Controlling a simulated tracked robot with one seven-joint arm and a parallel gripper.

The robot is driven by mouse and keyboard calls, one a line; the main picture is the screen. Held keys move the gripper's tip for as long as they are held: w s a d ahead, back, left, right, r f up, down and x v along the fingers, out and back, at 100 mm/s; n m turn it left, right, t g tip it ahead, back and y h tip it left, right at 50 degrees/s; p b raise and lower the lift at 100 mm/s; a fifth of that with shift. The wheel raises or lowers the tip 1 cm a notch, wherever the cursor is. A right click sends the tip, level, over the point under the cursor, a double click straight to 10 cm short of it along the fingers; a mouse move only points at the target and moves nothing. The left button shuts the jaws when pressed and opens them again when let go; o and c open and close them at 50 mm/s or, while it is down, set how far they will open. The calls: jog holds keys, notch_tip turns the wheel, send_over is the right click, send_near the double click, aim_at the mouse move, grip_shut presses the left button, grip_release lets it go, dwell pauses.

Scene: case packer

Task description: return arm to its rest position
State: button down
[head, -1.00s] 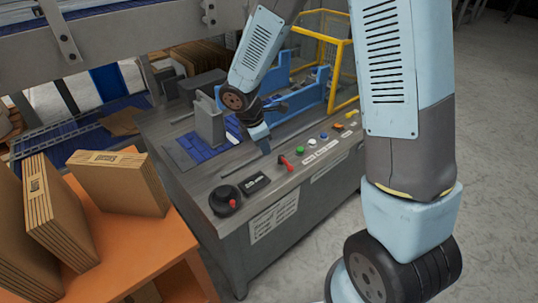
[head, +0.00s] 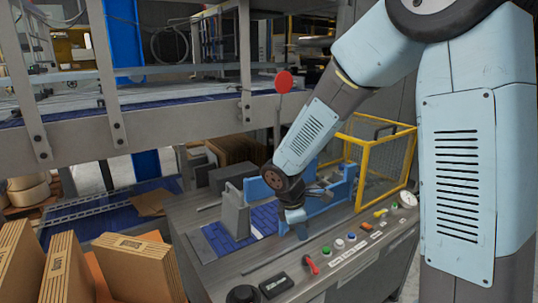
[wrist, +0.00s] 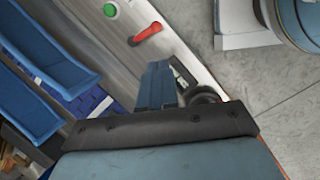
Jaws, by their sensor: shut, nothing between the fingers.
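My gripper (head: 299,228) hangs at the end of my light-blue arm, over the grey machine top in the head view. In the wrist view its two blue fingers (wrist: 158,86) lie together, shut and empty. The control panel is below and beyond the fingers there, with a red lever (wrist: 146,34) and a green button (wrist: 110,10). In the head view the red lever (head: 311,264) is to the right of and nearer than the gripper. The gripper appears apart from the lever.
Blue brackets (head: 330,192) and a yellow guard frame (head: 409,160) stand beside the arm. A grey block (head: 235,212) is left of the gripper. Cardboard cases (head: 138,265) stand at front left. A metal conveyor frame (head: 180,123) crosses above. Grey floor (wrist: 290,110) is open beyond the panel.

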jog(key=s+d+r+m+t+y, duration=0.1)
jog(key=s+d+r+m, duration=0.25)
jog(key=r, duration=0.35)
jog(key=s+d+r+m+t, duration=0.1)
jog(key=s+d+r+m, duration=0.2)
jog(key=d+r+m, duration=0.25)
jog(key=s+d+r+m+t+y, duration=0.2)
jog(key=s+d+r+m, duration=0.3)
jog(key=s+r+m, duration=0.3)
jog(key=s+r, duration=0.1)
jog(key=s, duration=0.3)
jog(key=shift+m, duration=0.4)
jog(key=c, duration=1.8)
grip_release()
